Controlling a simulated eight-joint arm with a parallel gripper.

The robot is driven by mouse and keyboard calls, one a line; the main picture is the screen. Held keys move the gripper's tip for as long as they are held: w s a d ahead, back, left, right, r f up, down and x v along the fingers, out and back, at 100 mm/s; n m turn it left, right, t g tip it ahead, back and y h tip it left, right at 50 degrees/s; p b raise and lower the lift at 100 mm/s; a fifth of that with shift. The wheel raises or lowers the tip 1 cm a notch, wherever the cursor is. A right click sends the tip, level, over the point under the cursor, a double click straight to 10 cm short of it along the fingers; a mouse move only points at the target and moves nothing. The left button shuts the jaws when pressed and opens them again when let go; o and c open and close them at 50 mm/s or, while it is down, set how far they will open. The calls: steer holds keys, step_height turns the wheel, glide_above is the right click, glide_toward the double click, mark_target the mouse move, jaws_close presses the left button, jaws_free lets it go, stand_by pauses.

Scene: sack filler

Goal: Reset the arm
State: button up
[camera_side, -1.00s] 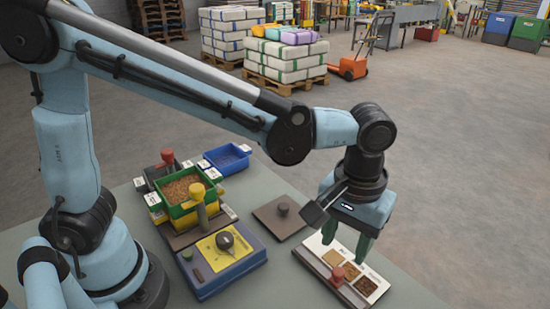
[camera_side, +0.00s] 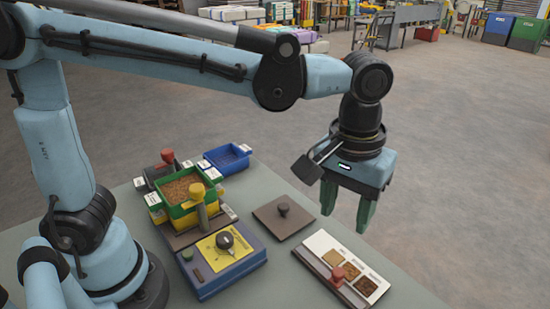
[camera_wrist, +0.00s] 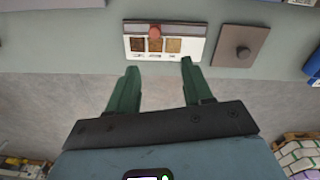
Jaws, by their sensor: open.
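My gripper (camera_side: 347,210) is open and empty, raised above the table near its right edge. Its two green fingers point down. In the wrist view my gripper (camera_wrist: 158,82) shows both fingers spread apart with nothing between them. Below it lies a white sample board (camera_side: 322,241) with several small squares of brown material and a red knob (camera_side: 338,273). The board also shows in the wrist view (camera_wrist: 190,30), beyond the fingertips. My gripper touches nothing that I can see.
A brown plate with a dark knob (camera_side: 283,210) lies left of the board. A blue machine with a dial (camera_side: 224,241), a green bin of grain (camera_side: 181,190) and a blue tray (camera_side: 227,159) stand further left. Stacked sacks and pallets are far behind. The air around my gripper is clear.

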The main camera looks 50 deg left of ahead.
steer(key=s+a+f+m+t, duration=0.1)
steer(key=a+t, duration=0.2)
steer(key=a, duration=0.7)
steer(key=s+a+f+m+t, duration=0.1)
steer(key=s+a+t, duration=0.1)
steer(key=a, duration=0.8)
steer(key=shift+a+f+t, duration=0.15)
steer(key=shift+f+t, duration=0.15)
steer(key=shift+t, duration=0.6)
